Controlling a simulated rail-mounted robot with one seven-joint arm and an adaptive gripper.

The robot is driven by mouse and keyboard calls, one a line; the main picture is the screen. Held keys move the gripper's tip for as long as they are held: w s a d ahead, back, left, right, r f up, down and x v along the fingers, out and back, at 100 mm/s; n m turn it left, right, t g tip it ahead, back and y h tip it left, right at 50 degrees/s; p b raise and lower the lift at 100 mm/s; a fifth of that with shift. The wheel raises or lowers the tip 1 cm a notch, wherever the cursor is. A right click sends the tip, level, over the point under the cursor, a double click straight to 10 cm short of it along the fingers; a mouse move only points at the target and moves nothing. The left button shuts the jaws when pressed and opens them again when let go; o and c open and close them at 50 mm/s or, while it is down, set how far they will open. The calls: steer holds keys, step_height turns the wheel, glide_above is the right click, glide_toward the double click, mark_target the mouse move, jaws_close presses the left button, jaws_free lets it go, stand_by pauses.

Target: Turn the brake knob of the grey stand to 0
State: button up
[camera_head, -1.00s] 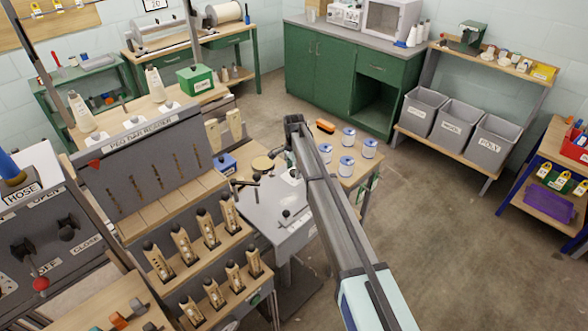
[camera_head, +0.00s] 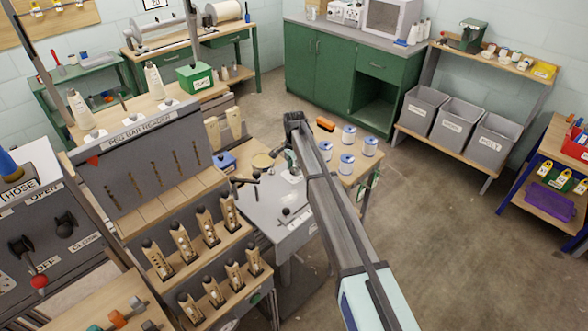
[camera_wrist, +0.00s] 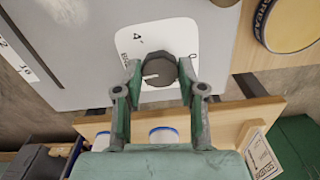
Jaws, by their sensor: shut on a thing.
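The grey stand (camera_head: 272,218) stands in the middle of the head view, and its grey top (camera_wrist: 85,50) fills the upper left of the wrist view. On it is a white plate (camera_wrist: 150,35) with a "0" at its right side and small dark lettering at its left. The dark round brake knob (camera_wrist: 159,72) sits on this plate. Its white pointer line faces left in the wrist view, away from the "0". My gripper (camera_wrist: 160,74) is shut on the knob, one finger on each side. In the head view my arm hides the knob.
A round yellowish tin (camera_wrist: 288,22) is at the upper right of the wrist view. Open floor (camera_head: 430,240) lies to the right.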

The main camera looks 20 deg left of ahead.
steer(key=n+b, duration=0.2)
steer(key=n, duration=0.2)
steer(key=shift+f, duration=0.15)
steer(key=n+b, duration=0.1)
steer(key=n, duration=0.4)
steer(key=shift+b, duration=0.35)
steer(key=n+b, duration=0.1)
steer(key=n, duration=0.3)
steer(key=shift+n, duration=0.3)
steer(key=n+b, duration=0.1)
steer(key=n, duration=0.8)
steer(key=shift+b, duration=0.4)
steer(key=n, duration=0.4)
steer(key=shift+n, duration=0.3)
steer(key=n+b, duration=0.1)
steer(key=n, duration=0.3)
steer(key=shift+n, duration=2)
